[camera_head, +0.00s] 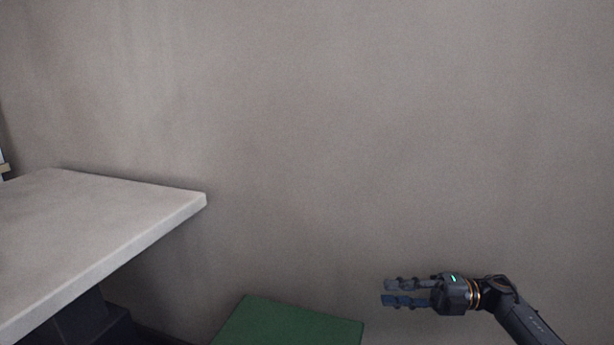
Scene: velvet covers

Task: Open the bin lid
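A green flat top (290,324), which looks like the bin lid, shows at the bottom centre of the head view, against the wall. The lid looks closed. The rest of the bin is cut off by the lower frame edge. My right gripper (388,292) is to the right of the lid and apart from it in the picture, pointing left. Its two fingers are apart with a narrow gap and nothing between them. My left gripper is not in view.
A light grey table or counter (100,215) stands at the left, its corner near the bin. Dark boxy shapes (85,322) are beneath it. A plain grey wall (350,130) fills the background. The space around my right gripper is clear.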

